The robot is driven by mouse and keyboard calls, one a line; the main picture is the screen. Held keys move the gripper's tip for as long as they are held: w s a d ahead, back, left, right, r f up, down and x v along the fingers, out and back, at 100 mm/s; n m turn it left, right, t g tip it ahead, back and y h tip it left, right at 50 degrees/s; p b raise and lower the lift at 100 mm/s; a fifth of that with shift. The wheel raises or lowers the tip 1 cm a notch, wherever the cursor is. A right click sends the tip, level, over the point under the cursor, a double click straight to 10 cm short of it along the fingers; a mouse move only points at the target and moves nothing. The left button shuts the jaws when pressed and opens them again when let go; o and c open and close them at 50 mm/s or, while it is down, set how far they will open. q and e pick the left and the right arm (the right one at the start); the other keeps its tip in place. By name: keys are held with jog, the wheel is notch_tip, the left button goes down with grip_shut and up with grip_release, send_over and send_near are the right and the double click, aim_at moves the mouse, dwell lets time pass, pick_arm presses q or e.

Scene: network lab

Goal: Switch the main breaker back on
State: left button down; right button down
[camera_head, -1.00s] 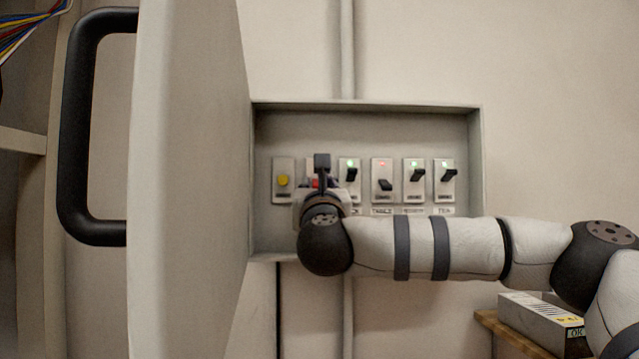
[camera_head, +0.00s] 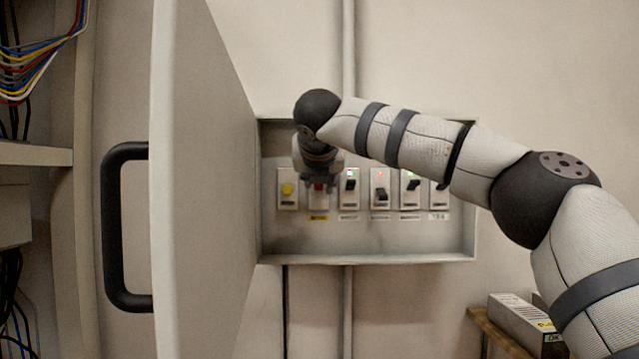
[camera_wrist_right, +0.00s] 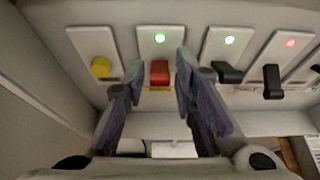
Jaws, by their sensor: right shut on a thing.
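The main breaker has a red lever (camera_wrist_right: 160,73) on a white plate, second from the left in the wall panel. A green light glows above the lever in the right wrist view. My right gripper (camera_wrist_right: 160,80) has its two fingers on either side of the red lever, shut on it. In the head view my right gripper (camera_head: 319,183) comes at the breaker from above, and a bit of the red lever (camera_head: 319,188) shows below it. My wrist hides the top of that breaker there. My left gripper is not in view.
A yellow button (camera_head: 287,189) sits left of the red lever. Black-lever breakers stand to the right; one (camera_head: 380,190) shows a red light and its lever down. The open panel door (camera_head: 205,190) stands left. A box (camera_head: 520,325) lies on a shelf lower right.

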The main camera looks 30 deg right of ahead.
jog(key=shift+w+r+g+y, duration=0.1)
jog(key=shift+g+y, duration=0.2)
jog(key=shift+g, duration=0.2)
jog(key=c, duration=1.3)
grip_release()
jog(key=shift+d, duration=0.1)
jog(key=v, duration=1.2)
